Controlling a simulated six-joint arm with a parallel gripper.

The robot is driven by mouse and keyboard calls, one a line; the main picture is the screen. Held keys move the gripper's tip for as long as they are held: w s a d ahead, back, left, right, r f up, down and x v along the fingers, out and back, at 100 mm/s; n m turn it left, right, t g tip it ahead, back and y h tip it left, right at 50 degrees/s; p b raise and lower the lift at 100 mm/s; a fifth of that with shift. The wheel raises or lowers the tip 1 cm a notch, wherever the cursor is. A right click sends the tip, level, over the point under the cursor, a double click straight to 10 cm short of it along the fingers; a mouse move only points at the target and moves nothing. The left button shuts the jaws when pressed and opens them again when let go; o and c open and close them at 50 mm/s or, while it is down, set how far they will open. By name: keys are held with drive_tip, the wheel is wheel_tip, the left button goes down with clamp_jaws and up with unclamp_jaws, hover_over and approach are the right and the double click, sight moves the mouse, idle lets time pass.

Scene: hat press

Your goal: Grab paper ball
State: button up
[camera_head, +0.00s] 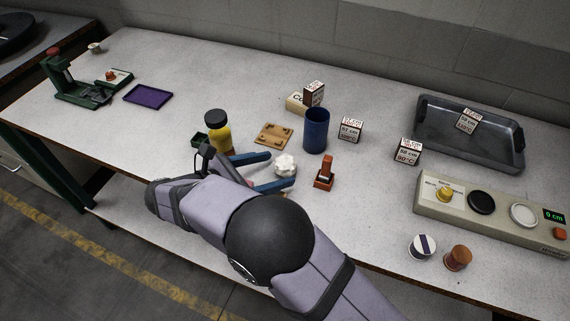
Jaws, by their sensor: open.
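The white crumpled paper ball (286,165) lies on the grey-white table in the middle of the view. My gripper (284,170) is low over the table with its two blue fingers apart. One finger is on the far-left side of the ball and the other on its near-left side. The fingertips reach about level with the ball, which appears to lie at the mouth between them. I cannot tell whether either finger touches it.
A red-brown stamp-like block (324,174) stands close right of the ball. A blue cup (316,131) and a wooden plate (274,134) are behind it. A yellow bottle (218,136) stands left. A control panel (487,212) and a metal tray (436,134) are at right.

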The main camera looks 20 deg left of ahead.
sight(276, 168)
drive_tip(key=shift+p+x, duration=0.3)
drive_tip(key=shift+x, duration=1.75)
drive_tip(key=shift+w+a, duration=0.1)
drive_tip(key=shift+a, duration=0.05)
drive_tip(key=c, duration=1.1)
